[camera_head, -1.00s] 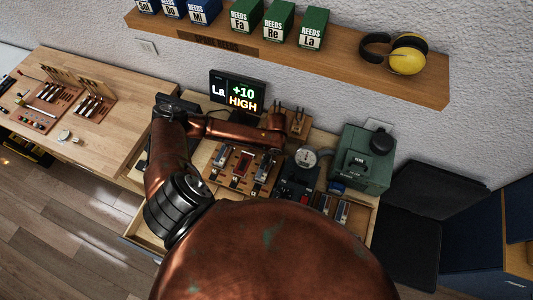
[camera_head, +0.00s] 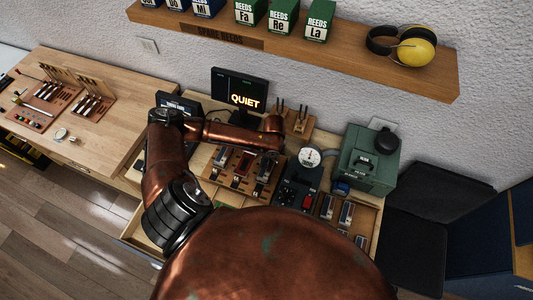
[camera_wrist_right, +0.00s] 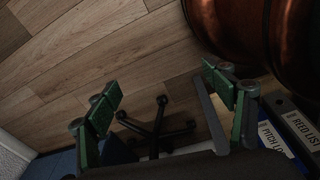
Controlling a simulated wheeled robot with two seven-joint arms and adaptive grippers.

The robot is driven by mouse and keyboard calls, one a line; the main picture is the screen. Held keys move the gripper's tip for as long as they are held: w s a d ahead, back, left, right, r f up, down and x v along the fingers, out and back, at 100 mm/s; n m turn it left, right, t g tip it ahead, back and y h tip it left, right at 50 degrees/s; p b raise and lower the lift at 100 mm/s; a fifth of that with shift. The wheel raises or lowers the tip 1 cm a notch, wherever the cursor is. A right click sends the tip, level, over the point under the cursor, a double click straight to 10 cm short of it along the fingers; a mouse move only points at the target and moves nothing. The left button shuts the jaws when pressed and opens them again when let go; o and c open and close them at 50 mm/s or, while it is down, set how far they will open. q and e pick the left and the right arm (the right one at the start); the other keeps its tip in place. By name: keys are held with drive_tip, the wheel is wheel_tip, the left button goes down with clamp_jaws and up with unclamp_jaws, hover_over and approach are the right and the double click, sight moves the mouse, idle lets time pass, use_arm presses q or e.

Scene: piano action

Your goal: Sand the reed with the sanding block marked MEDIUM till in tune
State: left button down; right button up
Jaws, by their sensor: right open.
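My left copper arm comes in from the left and reaches across the bench in the head view; I cannot make out its gripper fingers. Below its end lies a wooden board (camera_head: 212,174) with several small metal and dark fittings and a dark red piece (camera_head: 243,163) in the middle. The reed cannot be told apart there. Several small blocks (camera_head: 346,212) lie in a wooden tray at the right; I cannot read MEDIUM on any. The tuner screen (camera_head: 239,90) reads QUIET. My right gripper (camera_wrist_right: 165,104) is open and empty above the floor in the right wrist view.
A dial gauge (camera_head: 310,157) and a green machine (camera_head: 368,160) stand right of the board. Reed boxes (camera_head: 281,18) and yellow ear defenders (camera_head: 415,52) are on the shelf. Binders (camera_wrist_right: 297,127) and a chair base (camera_wrist_right: 157,127) are near my right gripper.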

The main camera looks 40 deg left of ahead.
use_arm(q)
drive_tip(key=shift+d+b, duration=0.35)
drive_tip(key=shift+d, duration=0.4)
drive_tip(key=shift+a+r, duration=0.1)
drive_tip(key=shift+a, duration=0.15)
drive_tip(key=shift+s+a+p, duration=0.2)
drive_tip(key=shift+a+p, duration=0.25)
drive_tip(key=shift+a, duration=0.05)
drive_tip(key=shift+s+a+p, duration=0.1)
drive_tip(key=shift+a+p, duration=0.2)
drive_tip(key=shift+d+p, duration=0.1)
drive_tip(key=shift+p, duration=0.25)
drive_tip(key=shift+r, duration=0.9)
drive_tip(key=shift+r+p, duration=0.65)
drive_tip(key=shift+p, duration=0.35)
drive_tip(key=shift+r+p, duration=2.45)
drive_tip(key=shift+p, duration=0.45)
use_arm(e)
wheel_tip(320, 180, up, 9)
drive_tip(key=s, duration=0.1)
drive_tip(key=shift+s, duration=0.4)
